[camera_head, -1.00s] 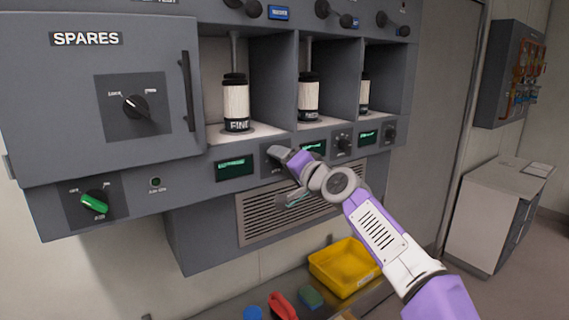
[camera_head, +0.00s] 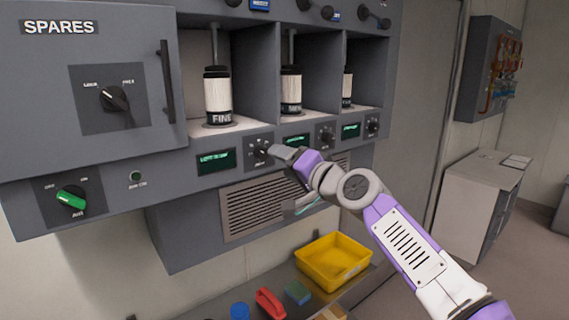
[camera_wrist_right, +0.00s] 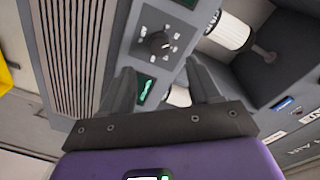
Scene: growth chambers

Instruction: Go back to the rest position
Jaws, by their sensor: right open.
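My right gripper (camera_head: 284,153) is raised in front of the grey cabinet's lower control strip, near a black rotary knob (camera_head: 261,150). In the right wrist view its two dark fingers (camera_wrist_right: 160,90) stand apart with nothing between them. That view also shows a knob (camera_wrist_right: 158,43) on its panel beyond the fingers, apart from them. My right arm comes in from the lower right. My left gripper does not show.
The grey cabinet has a closed SPARES door (camera_head: 110,95) and bays with white cylinders (camera_head: 218,97). A vent grille (camera_head: 265,207) is below. A yellow tray (camera_head: 333,262) and a red item (camera_head: 270,303) lie on the bench. A white cabinet (camera_head: 478,200) stands right.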

